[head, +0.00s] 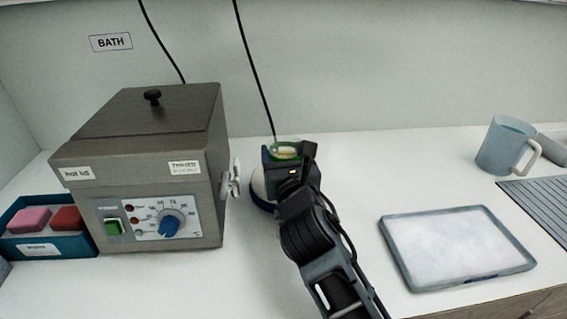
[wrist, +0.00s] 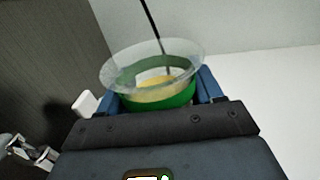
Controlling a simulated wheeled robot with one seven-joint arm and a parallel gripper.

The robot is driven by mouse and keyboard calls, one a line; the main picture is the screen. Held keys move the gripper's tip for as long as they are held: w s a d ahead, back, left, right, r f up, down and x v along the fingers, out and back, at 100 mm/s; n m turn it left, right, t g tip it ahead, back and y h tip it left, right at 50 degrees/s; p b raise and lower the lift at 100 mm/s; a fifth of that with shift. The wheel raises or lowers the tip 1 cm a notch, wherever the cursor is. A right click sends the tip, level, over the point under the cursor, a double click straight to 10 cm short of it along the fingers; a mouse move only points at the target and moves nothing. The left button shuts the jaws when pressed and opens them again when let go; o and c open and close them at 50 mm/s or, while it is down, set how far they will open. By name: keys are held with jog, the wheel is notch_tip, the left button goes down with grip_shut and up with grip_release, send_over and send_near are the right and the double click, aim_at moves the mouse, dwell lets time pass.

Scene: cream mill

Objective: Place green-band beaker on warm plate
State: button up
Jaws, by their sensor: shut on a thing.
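The green-band beaker (wrist: 155,97) is clear with a green band and holds something yellow. My gripper (wrist: 157,100) is shut on it, with a blue finger on each side. In the head view the beaker's rim (head: 287,148) shows just beyond my gripper (head: 288,160), to the right of the bath. A round white thing with a dark blue edge (head: 260,190) shows partly behind my gripper; most of it is hidden, and I cannot tell whether it is the warm plate. I cannot tell whether the beaker touches anything below.
The grey bath (head: 140,160) with knob and tap stands left of my gripper. A blue box (head: 85,243) holds pink and red blocks. A pale tray (head: 455,245), a blue-grey mug (head: 505,146) and a ribbed mat (head: 545,205) lie right. The counter between is clear.

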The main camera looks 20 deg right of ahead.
jog(key=shift+f, duration=0.8)
jog(key=shift+f, duration=0.15)
jog(key=o, duration=1.1)
jog(key=shift+o, duration=0.2)
jog(key=shift+s, duration=0.1)
jog(key=b+v, duration=0.1)
jog(key=v, duration=1)
jog(key=shift+s, duration=0.4)
